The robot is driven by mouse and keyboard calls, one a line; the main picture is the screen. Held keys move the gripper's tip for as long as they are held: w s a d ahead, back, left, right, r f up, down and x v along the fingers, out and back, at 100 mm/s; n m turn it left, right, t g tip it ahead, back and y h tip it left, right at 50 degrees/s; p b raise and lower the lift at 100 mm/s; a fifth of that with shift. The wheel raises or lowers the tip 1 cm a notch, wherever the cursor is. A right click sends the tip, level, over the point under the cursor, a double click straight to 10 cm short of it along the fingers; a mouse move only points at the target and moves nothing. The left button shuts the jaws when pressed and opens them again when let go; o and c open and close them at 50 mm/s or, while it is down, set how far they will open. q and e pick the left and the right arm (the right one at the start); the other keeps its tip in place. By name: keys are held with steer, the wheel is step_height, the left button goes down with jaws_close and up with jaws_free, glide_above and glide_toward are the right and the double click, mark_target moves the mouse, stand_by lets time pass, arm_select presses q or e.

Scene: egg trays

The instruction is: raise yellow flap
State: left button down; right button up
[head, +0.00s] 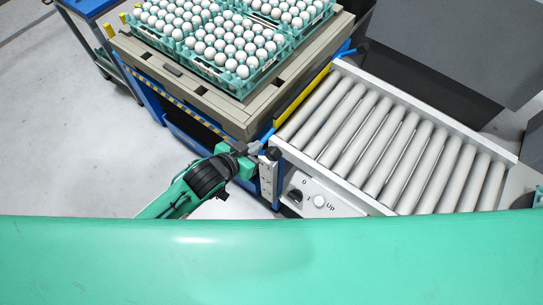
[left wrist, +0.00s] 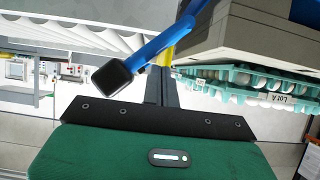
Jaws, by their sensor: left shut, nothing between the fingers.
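The yellow flap (head: 301,98) is a narrow strip between the egg platform and the roller conveyor. Part of it also shows in the left wrist view (left wrist: 166,56). A blue lever (head: 266,134) with a black knob (head: 273,153) is at its near end. The lever (left wrist: 160,44) and knob (left wrist: 112,78) also show in the left wrist view. My left gripper (head: 250,149) is shut and empty close beside the near knob. Its fingers (left wrist: 161,88) point toward the lever; whether they touch it is unclear. My right gripper is not in view.
The grey platform (head: 200,98) carries teal trays (head: 233,85) of white eggs. The roller conveyor (head: 400,145) lies to the right, with a switch panel (head: 318,201) marked "Up" at its near end. A blue cart stands at upper left. Open floor (head: 60,150) lies left.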

arm_select(q)
steer(key=s+a+p, duration=0.3)
steer(key=s+a, duration=0.3)
steer(key=a, duration=0.2)
steer(key=shift+s+p, duration=0.25)
steer(key=shift+p, duration=0.15)
stand_by(0.5)
